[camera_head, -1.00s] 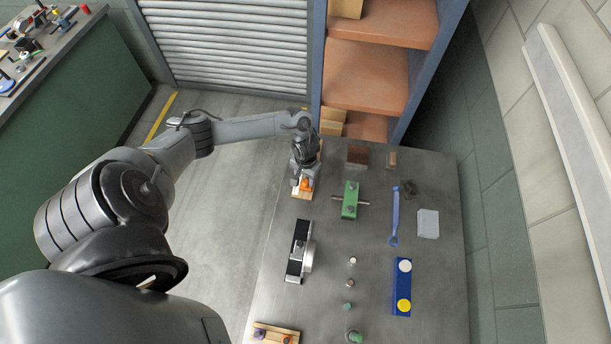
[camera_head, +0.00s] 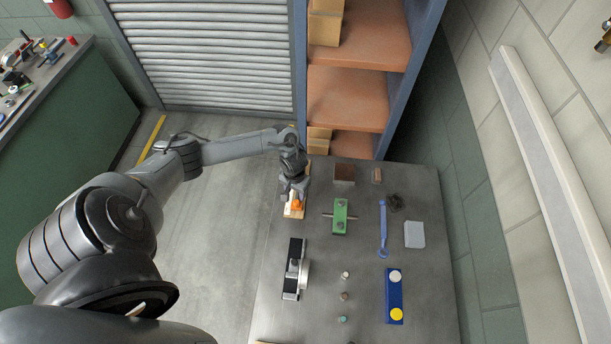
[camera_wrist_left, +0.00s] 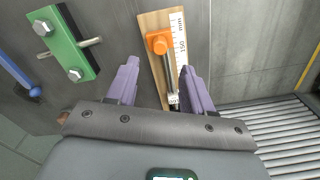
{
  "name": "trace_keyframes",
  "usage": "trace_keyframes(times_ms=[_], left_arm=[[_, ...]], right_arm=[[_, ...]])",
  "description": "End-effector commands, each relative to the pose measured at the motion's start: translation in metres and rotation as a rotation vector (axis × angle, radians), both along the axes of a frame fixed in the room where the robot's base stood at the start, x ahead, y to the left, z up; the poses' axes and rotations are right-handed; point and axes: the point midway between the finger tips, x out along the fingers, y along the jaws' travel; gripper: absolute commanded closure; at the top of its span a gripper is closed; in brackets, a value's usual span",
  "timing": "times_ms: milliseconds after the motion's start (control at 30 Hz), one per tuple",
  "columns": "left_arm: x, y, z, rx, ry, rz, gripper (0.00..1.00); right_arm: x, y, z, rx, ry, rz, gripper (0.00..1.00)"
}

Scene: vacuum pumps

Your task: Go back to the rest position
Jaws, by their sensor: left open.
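My left gripper (camera_head: 294,190) is above the far left edge of the grey table, over a wooden board with an orange-topped part (camera_head: 297,205). In the left wrist view its two purple fingers (camera_wrist_left: 156,86) are apart with nothing clamped between them. The wooden board (camera_wrist_left: 150,24) there carries an orange knob (camera_wrist_left: 158,43) on a dark rod and a white millimetre scale (camera_wrist_left: 181,50). The rod's lower end shows between the fingers, beyond them. My right gripper is in neither view.
On the table (camera_head: 270,310) are a green block with a cross rod (camera_head: 340,216), a blue wrench (camera_head: 383,230), a black and silver device (camera_head: 294,270), a blue block with round caps (camera_head: 394,298) and several small parts. A shelf unit (camera_head: 345,95) stands behind. Floor is clear at left.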

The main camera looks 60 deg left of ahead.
Motion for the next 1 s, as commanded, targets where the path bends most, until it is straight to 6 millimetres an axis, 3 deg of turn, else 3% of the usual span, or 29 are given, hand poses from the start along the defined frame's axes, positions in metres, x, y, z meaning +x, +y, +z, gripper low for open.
trace_keyframes(times_ms=[167,267,367,500,600,700,800,1000], left_arm=[[0.001,-0.005,-0.002,-0.001,-0.006,-0.016,0.49],[0.003,-0.025,-0.007,-0.006,-0.033,-0.077,0.49],[0.008,-0.064,-0.013,-0.011,-0.093,-0.195,0.49],[0.011,-0.150,-0.010,-0.008,-0.234,-0.417,0.49],[0.006,-0.210,0.013,0.021,-0.342,-0.549,0.49],[-0.007,-0.248,0.048,0.061,-0.410,-0.623,0.49],[-0.027,-0.262,0.086,0.098,-0.427,-0.655,0.49],[-0.076,-0.253,0.143,0.114,-0.369,-0.662,0.49]], right_arm=[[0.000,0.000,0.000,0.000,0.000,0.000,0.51],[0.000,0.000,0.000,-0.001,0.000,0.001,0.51],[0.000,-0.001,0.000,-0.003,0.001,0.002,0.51],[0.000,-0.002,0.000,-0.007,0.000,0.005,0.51],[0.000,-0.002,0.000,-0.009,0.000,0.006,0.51],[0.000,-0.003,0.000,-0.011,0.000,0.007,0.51],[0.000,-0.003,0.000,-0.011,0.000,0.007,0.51],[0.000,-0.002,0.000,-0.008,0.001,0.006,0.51]])
